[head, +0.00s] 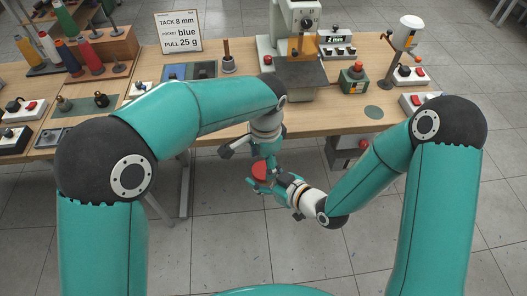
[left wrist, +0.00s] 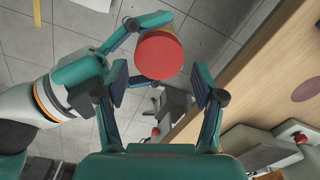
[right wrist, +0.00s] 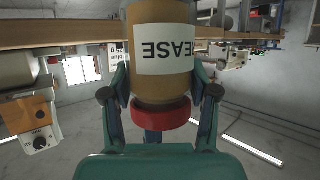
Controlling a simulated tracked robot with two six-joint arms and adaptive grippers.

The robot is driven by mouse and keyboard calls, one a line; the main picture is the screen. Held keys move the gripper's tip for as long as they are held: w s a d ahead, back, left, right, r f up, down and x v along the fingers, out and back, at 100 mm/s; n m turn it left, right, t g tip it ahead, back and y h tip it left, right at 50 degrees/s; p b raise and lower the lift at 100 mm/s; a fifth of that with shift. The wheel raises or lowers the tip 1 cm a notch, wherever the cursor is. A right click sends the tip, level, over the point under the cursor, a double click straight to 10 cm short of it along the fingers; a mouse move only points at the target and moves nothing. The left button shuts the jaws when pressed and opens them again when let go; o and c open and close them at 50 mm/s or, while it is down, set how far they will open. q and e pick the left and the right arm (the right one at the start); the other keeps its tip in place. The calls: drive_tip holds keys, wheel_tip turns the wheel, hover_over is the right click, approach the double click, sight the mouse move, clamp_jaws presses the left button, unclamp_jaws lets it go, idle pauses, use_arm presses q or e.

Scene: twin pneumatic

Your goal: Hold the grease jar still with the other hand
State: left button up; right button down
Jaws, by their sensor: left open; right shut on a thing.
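The grease jar is a brown jar (right wrist: 160,85) with a white label and a red lid (right wrist: 161,113); the right wrist view shows it upside down. My right gripper (right wrist: 160,92) is shut on the jar's body, holding it in the air in front of the table. In the head view the red lid (head: 259,171) shows beside my right gripper (head: 270,184), and the jar body is mostly hidden. My left gripper (left wrist: 160,80) is open above the jar. In the left wrist view the lid (left wrist: 159,54) lies just beyond its fingertips, with a gap on both sides.
The wooden table (head: 240,101) lies behind my grippers. It bears a press (head: 290,50), a sign (head: 178,33), spools on a rack (head: 95,45) and several switch boxes (head: 408,76). Open floor (head: 240,235) lies below the jar.

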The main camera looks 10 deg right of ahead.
use_arm(q)
drive_tip(key=shift+f, duration=1.45)
drive_tip(key=shift+c, duration=0.4)
drive_tip(key=c, duration=0.9)
drive_tip(key=n, duration=0.3)
drive_tip(key=shift+w+a, duration=0.1)
drive_tip(key=shift+c, duration=0.2)
drive_tip(key=shift+r, duration=0.25)
drive_tip(key=shift+r, duration=0.95)
